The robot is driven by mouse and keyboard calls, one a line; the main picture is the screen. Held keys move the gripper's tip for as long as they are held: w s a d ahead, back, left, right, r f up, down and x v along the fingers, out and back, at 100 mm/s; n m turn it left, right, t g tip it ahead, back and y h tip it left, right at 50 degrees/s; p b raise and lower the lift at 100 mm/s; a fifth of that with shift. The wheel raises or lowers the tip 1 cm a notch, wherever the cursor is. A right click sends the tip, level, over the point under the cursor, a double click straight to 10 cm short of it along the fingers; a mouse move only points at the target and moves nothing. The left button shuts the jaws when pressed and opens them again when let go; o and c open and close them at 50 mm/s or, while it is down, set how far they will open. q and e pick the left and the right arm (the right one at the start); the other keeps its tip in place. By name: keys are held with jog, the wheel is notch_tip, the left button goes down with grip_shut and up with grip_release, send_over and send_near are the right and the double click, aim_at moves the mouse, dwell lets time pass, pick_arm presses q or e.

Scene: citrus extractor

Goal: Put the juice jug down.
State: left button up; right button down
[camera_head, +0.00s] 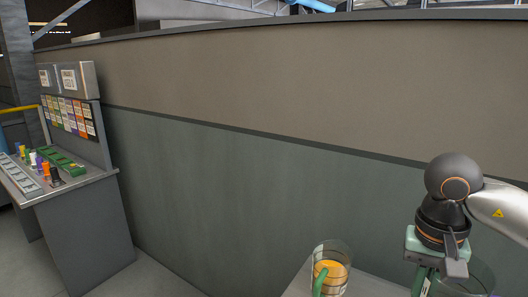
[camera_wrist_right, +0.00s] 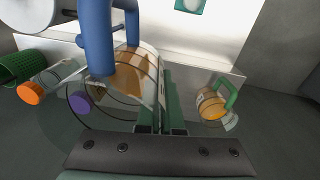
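A clear glass jug with orange juice and a green handle (camera_head: 333,277) stands on a pale surface at the bottom of the head view. A jug with a green handle and orange contents (camera_wrist_right: 212,103) also shows in the right wrist view. My right gripper (camera_wrist_right: 163,125) points down, its green fingers close together beside a larger clear glass jug (camera_wrist_right: 112,113). It appears shut on that jug's handle, though the contact is mostly hidden. In the head view the clear glass (camera_head: 475,278) is cut off beside the right gripper (camera_head: 425,280). My left gripper is out of view.
Blue posts (camera_wrist_right: 97,40) of a machine stand close to the large glass. An orange-capped bottle (camera_wrist_right: 38,88) and a green basket (camera_wrist_right: 22,66) are at the left of the wrist view. A wall (camera_head: 240,180) runs behind; a control desk (camera_head: 75,200) stands far left.

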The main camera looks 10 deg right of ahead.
jog(key=a+f+n+b, duration=0.3)
jog(key=a+f+n, duration=0.4)
jog(key=f, duration=0.7)
jog(key=shift+w+a+f, duration=0.2)
jog(key=shift+w+a, duration=0.05)
jog(key=shift+a, duration=0.95)
